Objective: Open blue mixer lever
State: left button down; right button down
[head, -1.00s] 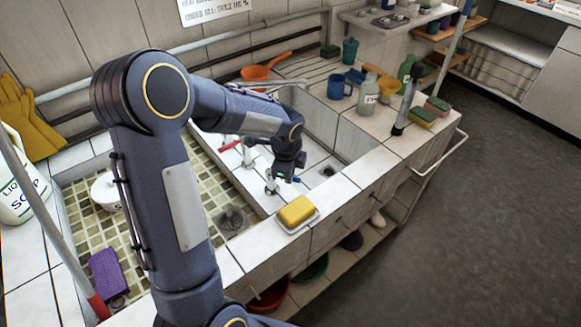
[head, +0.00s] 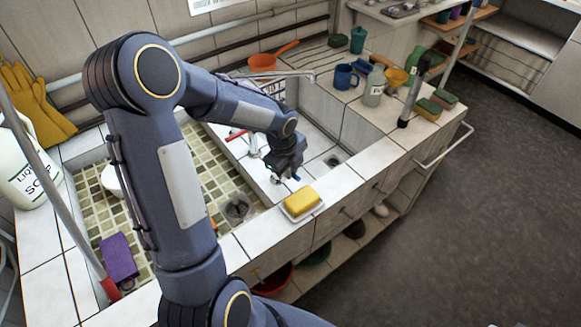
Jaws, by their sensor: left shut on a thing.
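My left arm comes in from the left and crosses the sink. My left gripper (head: 284,172) is low over the tap area, behind the yellow sponge. A small blue piece of the blue mixer lever (head: 295,178) shows at its fingertips. The gripper is shut on the lever and hides most of it. My right gripper is not in view.
A yellow sponge (head: 301,201) lies on a dish at the front edge, close to the gripper. A blue mug (head: 345,77), bottles and a dark upright cylinder (head: 411,98) stand on the right counter.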

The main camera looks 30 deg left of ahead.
pick_arm(q)
jog(key=c, duration=1.5)
grip_release()
jog(key=shift+o, duration=0.2)
notch_tip(320, 180, up, 8)
jog(key=s, duration=0.1)
jog(key=shift+s+a+f, duration=0.15)
jog(key=shift+s, duration=0.1)
jog(key=s+d+r+n+t+h, duration=0.1)
jog(key=s+d+r+n, duration=0.1)
jog(key=s+n, duration=0.5)
jog(key=s+d+r+n+t+h, duration=0.1)
jog(key=s+d+r+n, duration=0.1)
jog(key=s+n, duration=0.4)
jog(key=s+d+r+n+t+h, duration=0.1)
jog(key=s+d+r+n, duration=0.1)
jog(key=s+d+n, duration=0.2)
jog(key=s+n, duration=0.3)
jog(key=n, duration=0.2)
jog(key=shift+s+d+r, duration=0.2)
jog(key=shift+s+d, duration=0.1)
jog(key=shift+d, duration=0.05)
